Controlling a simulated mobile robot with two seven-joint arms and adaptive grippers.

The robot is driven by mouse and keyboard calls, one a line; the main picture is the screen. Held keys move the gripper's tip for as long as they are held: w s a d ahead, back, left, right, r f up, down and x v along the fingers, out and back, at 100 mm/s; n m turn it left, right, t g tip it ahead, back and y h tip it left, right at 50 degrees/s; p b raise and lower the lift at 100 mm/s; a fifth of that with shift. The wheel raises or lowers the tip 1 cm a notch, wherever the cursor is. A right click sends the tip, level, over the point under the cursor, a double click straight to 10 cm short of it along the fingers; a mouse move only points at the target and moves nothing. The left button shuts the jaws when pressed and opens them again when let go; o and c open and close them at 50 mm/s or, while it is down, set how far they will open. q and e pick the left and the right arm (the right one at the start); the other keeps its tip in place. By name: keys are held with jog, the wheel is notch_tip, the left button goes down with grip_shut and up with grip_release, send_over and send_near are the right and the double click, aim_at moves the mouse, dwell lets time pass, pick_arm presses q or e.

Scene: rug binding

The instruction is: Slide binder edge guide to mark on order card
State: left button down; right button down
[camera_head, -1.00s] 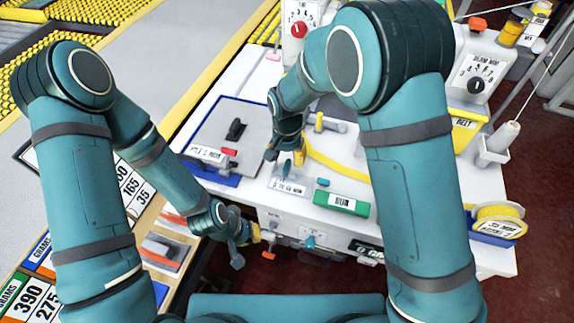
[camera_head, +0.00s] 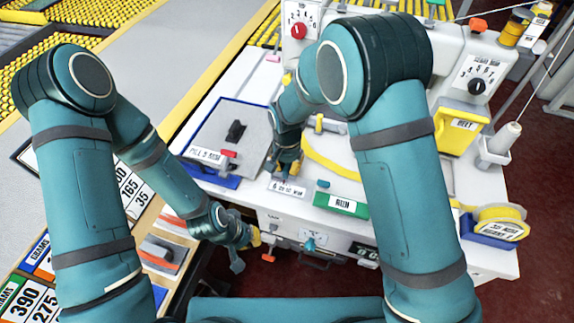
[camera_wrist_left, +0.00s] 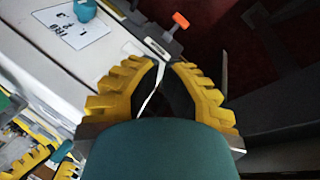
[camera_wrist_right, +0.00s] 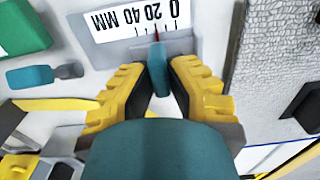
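A teal knob (camera_wrist_right: 158,70) stands on the grey metal edge guide (camera_wrist_right: 180,46) below a white millimetre scale (camera_wrist_right: 140,18) in the right wrist view. In the head view, my right gripper (camera_head: 287,160) is low over the table behind the scale (camera_head: 288,188). My left gripper (camera_wrist_left: 164,66) is apart from the guide, empty, its fingers spaced, by the table's front edge. I cannot clearly identify the order card.
A green labelled block (camera_head: 341,204) and a small teal-handled tool (camera_wrist_right: 32,76) lie beside the scale. A grey pad in a blue tray (camera_head: 228,135) lies to the left. A yellow tape roll (camera_head: 497,213) stands at the right. An orange-tipped lever (camera_wrist_left: 180,20) is near my left gripper.

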jog(key=shift+w+a+f, duration=0.1)
jog(key=shift+a, duration=0.4)
jog(key=c, duration=0.9)
grip_release()
jog(key=shift+c, duration=0.2)
notch_tip(320, 180, up, 12)
